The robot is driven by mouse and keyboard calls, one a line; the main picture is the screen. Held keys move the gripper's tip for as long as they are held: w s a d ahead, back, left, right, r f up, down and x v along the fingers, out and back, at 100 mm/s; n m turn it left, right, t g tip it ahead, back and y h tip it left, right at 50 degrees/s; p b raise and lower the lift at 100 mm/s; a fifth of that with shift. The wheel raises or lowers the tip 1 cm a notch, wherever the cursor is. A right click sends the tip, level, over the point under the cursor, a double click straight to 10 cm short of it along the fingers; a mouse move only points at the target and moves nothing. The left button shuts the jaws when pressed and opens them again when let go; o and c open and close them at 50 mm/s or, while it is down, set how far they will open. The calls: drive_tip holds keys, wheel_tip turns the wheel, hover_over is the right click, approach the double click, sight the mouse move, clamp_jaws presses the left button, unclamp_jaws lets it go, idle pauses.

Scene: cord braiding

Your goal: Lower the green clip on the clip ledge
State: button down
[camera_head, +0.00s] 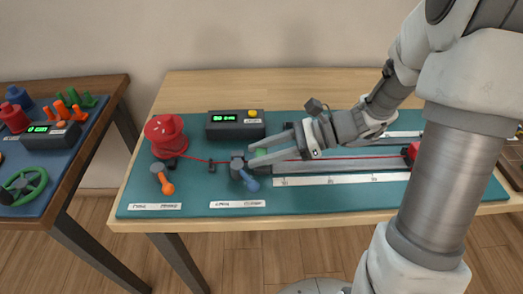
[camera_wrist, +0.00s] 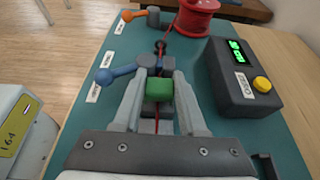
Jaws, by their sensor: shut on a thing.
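The green clip (camera_wrist: 159,90) sits between the fingers of my gripper (camera_wrist: 160,82) in the wrist view. My gripper is shut on it. In the head view, only a small green part of the clip (camera_head: 261,152) shows between the fingers of my gripper (camera_head: 257,152), low over the bench beside the blue-handled clamp (camera_head: 246,175). A red cord (camera_wrist: 165,40) runs from the red spool (camera_wrist: 197,15) towards the clip. I cannot make out the clip ledge for certain, or whether the clip touches anything below.
A dark box with a green display and yellow button (camera_head: 236,125) stands close behind my fingers. An orange-handled clamp (camera_head: 163,179) is at the left. A ruler strip (camera_head: 340,179) lies along the front of the grey rail. The mat's front is mostly clear.

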drive_tip(key=shift+f, duration=0.3)
drive_tip(key=shift+c, duration=1.9)
unclamp_jaws()
drive_tip(key=shift+r, duration=0.1)
wheel_tip(320, 180, up, 8)
drive_tip(key=p, duration=0.7)
drive_tip(key=shift+p, duration=0.4)
drive_tip(key=shift+s, duration=0.1)
